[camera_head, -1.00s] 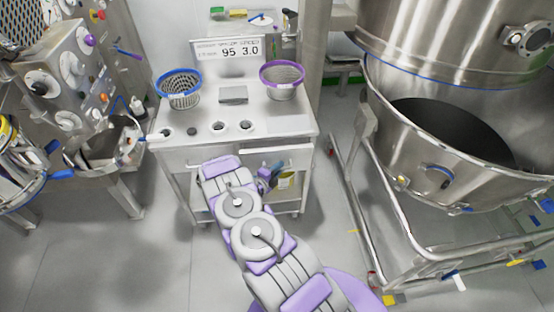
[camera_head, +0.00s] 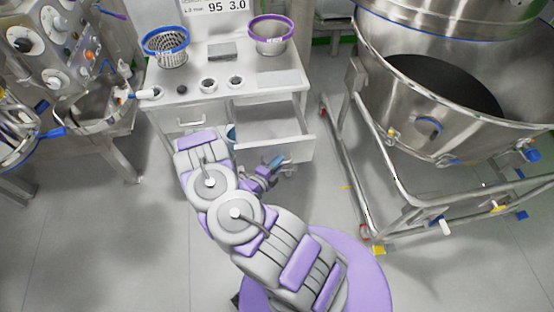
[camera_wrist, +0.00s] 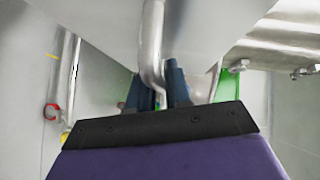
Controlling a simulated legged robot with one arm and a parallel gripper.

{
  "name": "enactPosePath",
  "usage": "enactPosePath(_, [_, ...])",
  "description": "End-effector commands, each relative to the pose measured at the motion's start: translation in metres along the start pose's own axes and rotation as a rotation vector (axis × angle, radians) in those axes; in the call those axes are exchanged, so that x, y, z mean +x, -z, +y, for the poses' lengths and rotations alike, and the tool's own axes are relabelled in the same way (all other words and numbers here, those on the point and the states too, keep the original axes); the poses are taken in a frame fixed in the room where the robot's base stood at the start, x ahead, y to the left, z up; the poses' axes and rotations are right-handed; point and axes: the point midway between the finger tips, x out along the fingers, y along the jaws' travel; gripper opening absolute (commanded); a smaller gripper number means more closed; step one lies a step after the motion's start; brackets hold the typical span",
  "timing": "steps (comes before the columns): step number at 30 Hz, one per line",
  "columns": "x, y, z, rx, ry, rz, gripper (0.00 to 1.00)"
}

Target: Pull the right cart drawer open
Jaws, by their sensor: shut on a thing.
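The white cart (camera_head: 172,98) stands ahead of me. Its right drawer (camera_head: 296,150) is pulled out toward me, and its empty-looking inside shows in the head view. My gripper (camera_head: 276,162) is at the front of this drawer. In the wrist view my gripper (camera_wrist: 163,82) is shut on the drawer's bent metal handle (camera_wrist: 151,40), with a dark finger on either side of it. The pale drawer front (camera_wrist: 205,25) is close above the fingers. In the head view the handle is hidden by my gripper. The left drawer (camera_head: 190,120) is shut.
A blue-rimmed basket (camera_head: 168,46) and a purple-rimmed basket (camera_head: 270,36) stand on the cart top. A large steel vessel (camera_head: 430,120) on a wheeled frame (camera_head: 385,190) is at right. Steel equipment (camera_head: 75,65) is at left. Floor at lower left is clear.

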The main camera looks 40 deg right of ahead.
Motion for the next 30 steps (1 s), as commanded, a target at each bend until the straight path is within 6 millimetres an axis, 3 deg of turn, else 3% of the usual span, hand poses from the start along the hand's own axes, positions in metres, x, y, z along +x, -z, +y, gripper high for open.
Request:
enactPosePath(8, [0.0, 0.0, 0.003, -0.002, -0.007, -0.001, 0.0])
enactPosePath(9, [0.0, 0.0, 0.003, -0.002, -0.007, -0.001, 0.22])
enactPosePath(14, [0.0, 0.001, 0.002, 0.0, -0.004, 0.0, 0.37])
enactPosePath(23, [-0.002, 0.001, 0.0, 0.001, -0.002, 0.0, 0.37])
enactPosePath(30, [-0.023, -0.001, 0.0, 0.001, -0.001, -0.004, 0.37])
